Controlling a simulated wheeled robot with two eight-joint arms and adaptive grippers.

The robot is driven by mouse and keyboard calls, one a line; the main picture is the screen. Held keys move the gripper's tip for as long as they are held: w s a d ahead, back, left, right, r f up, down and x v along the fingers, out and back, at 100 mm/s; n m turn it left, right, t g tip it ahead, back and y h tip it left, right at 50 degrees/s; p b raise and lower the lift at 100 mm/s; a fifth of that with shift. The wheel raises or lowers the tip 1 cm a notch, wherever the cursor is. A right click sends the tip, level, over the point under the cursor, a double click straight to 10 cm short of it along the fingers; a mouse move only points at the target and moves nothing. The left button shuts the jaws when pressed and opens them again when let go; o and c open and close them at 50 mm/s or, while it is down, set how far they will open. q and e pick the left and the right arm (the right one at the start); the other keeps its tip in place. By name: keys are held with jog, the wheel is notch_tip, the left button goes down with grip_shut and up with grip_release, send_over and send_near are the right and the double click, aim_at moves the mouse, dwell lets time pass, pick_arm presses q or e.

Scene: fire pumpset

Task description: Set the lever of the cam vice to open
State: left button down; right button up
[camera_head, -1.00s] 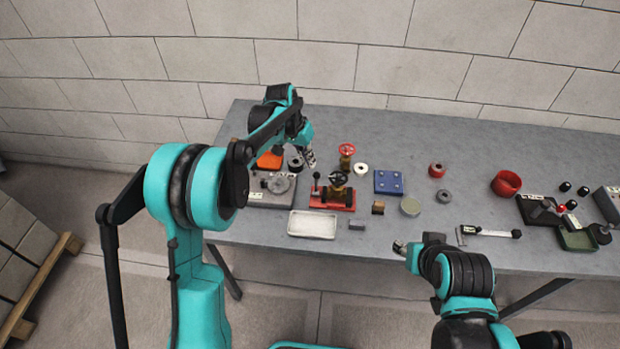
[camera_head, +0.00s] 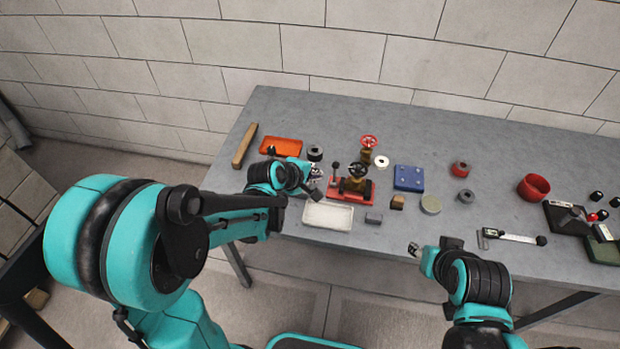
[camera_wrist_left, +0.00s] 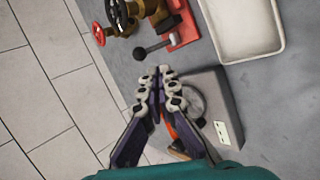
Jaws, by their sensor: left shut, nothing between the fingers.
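The cam vice has a red base (camera_head: 362,196) on the bench and holds a brass valve with a black handwheel (camera_head: 353,184). Its lever (camera_head: 335,168), with a dark ball knob, rises at the base's left end. In the left wrist view the lever knob (camera_wrist_left: 140,54) lies just beyond the fingertips, and the red base (camera_wrist_left: 184,28) is at the top. My left gripper (camera_head: 316,174) is shut and empty, close to the left of the lever and apart from it; its fingers (camera_wrist_left: 160,73) also show in the wrist view. My right gripper (camera_head: 414,249) is at the bench's front edge, too small to read.
A white tray (camera_head: 328,215) lies in front of the vice. A grey labelled block (camera_wrist_left: 217,120) with a round part sits under my left fingers. An orange tray (camera_head: 281,147), a black ring (camera_head: 315,152) and a blue plate (camera_head: 408,178) are nearby. The bench's back is clear.

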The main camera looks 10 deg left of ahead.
aim_at(335, 174)
pick_arm(q)
jog(key=w+d+f+b, duration=0.2)
jog(key=w+d+f, duration=0.1)
jog(key=w, duration=0.2)
jog(key=shift+w, duration=0.35)
jog(key=shift+w+r, duration=0.1)
jog(key=shift+w+g+p, duration=0.2)
jog(key=shift+g+p, duration=0.1)
jog(key=shift+p, duration=0.05)
